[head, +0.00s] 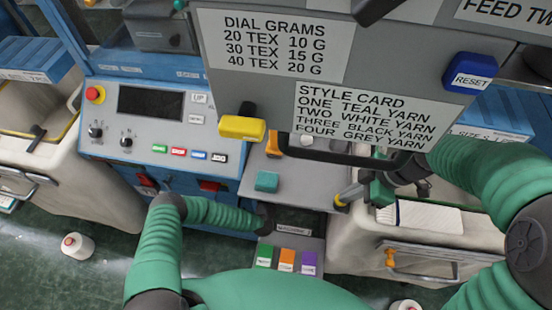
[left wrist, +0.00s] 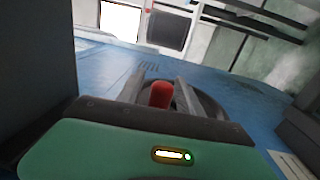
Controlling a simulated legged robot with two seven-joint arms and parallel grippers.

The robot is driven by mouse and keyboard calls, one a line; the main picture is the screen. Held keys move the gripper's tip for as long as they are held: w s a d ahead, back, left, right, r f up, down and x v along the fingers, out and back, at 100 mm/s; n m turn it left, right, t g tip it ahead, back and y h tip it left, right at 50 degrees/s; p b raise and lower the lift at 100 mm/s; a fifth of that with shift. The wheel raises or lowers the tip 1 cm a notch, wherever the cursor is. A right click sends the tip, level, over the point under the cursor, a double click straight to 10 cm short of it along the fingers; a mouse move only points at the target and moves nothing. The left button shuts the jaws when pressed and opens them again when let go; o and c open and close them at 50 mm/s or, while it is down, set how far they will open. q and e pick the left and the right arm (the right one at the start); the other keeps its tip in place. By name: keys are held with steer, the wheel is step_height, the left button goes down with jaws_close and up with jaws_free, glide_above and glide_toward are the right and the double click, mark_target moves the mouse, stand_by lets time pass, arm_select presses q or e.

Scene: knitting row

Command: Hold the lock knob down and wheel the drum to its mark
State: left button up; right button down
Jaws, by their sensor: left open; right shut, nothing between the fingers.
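In the left wrist view, my left gripper (left wrist: 160,98) is open, with a red knob (left wrist: 161,93) between its two grey fingers. A dark round part lies behind the knob on a blue surface. I cannot tell whether the fingers touch the knob. In the head view, my left forearm reaches right to its dark end, and its fingers cannot be made out.
A grey sign panel (head: 270,90) with a yellow lever (head: 242,127) and a blue reset button (head: 470,73) hangs over the middle. A control panel (head: 150,115) stands at left. Green, orange and purple buttons (head: 287,257) sit below. A white cone (head: 77,245) is on the floor.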

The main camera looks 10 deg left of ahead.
arm_select(q)
steer(key=s+f, duration=0.1)
steer(key=s, duration=1.1)
steer(key=shift+f, duration=0.1)
